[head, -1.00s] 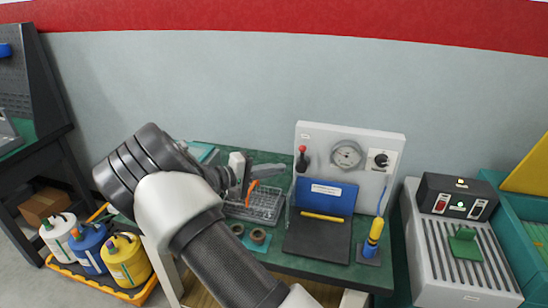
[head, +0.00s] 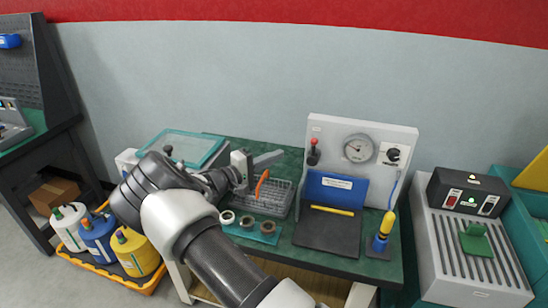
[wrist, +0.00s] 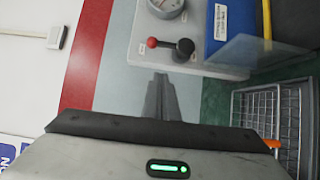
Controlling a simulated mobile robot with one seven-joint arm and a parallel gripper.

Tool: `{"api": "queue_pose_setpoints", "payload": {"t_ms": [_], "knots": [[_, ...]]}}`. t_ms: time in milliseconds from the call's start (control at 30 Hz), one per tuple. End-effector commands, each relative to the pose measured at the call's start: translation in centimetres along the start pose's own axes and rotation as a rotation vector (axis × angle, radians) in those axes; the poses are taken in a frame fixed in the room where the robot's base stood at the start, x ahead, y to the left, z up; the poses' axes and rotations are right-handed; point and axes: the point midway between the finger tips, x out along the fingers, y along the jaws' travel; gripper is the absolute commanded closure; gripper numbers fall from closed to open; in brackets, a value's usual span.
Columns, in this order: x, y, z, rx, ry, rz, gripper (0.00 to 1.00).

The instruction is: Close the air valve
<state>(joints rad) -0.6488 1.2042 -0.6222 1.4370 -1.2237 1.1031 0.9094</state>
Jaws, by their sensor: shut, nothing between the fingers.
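The air valve (head: 313,152) is a lever with a red knob on the left side of the white test panel (head: 400,140). In the wrist view, the air valve (wrist: 172,46) sticks out from the panel face, its red knob to the left of a dark pivot. My gripper (head: 274,158) is left of the panel, above the wire basket, pointing toward the valve. In the wrist view, my gripper (wrist: 160,92) has its fingers together and empty, below the lever in the picture. The fingers look apart from the lever.
A pressure gauge (head: 358,148) and a black knob (head: 393,155) are on the panel. The wire basket (head: 275,198) holds an orange-handled item. A tray with several rings (head: 262,236) lies at the table's front.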

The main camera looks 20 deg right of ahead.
Motion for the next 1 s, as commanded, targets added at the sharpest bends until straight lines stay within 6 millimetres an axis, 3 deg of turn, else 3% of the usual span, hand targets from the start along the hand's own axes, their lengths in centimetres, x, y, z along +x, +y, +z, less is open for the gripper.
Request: {"api": "queue_pose_setpoints", "payload": {"t_ms": [200, 400, 600, 1000], "knots": [[5.0, 0.1, 0.1, 0.0, -0.003, 0.0, 1.0], [7.8, 0.2, 1.5, -0.003, -0.002, 0.0, 1.0], [8.9, 0.1, 2.7, 0.0, 0.0, 0.0, 1.0], [9.1, 0.0, 2.8, 0.001, 0.0, -0.001, 1.0]]}}
